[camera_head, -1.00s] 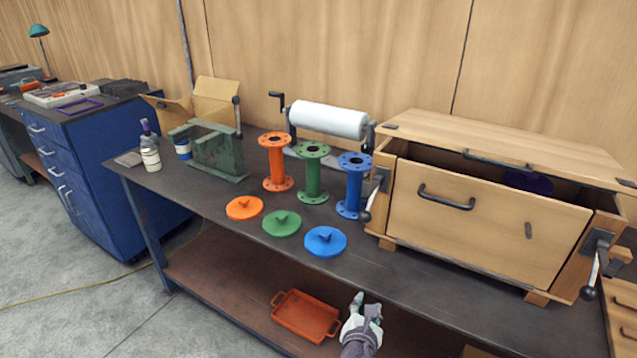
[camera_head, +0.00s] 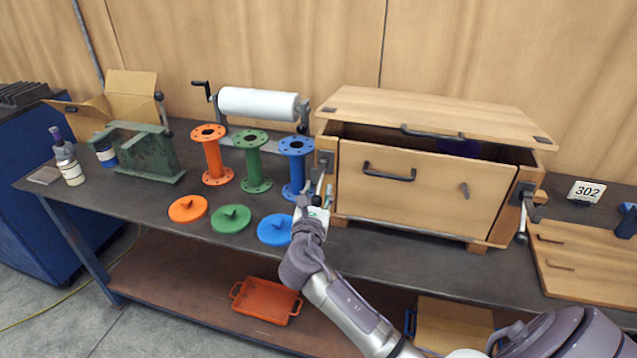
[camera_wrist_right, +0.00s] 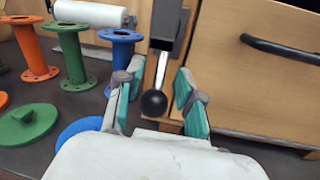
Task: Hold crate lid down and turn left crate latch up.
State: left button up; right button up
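The wooden crate (camera_head: 425,195) stands on the bench with its lid (camera_head: 400,108) over the top. A dark gap shows below the lid's front edge. The left crate latch (camera_head: 325,164) is on the crate's left front post. In the right wrist view its lever (camera_wrist_right: 160,72) hangs down and ends in a black ball (camera_wrist_right: 154,103). My right gripper (camera_head: 317,196) is at this latch. In the right wrist view its fingers (camera_wrist_right: 157,88) are open, one on each side of the lever, apart from it. The right crate latch (camera_head: 524,208) also hangs down. My left gripper is not in view.
Orange (camera_head: 212,155), green (camera_head: 251,160) and blue (camera_head: 296,167) flanged pipes stand left of the crate, the blue one close to my gripper. The blue disc lid (camera_head: 273,230) lies beside my right arm. A wooden panel (camera_head: 585,265) lies at the right.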

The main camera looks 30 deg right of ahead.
jog(key=shift+x, duration=1.35)
grip_shut()
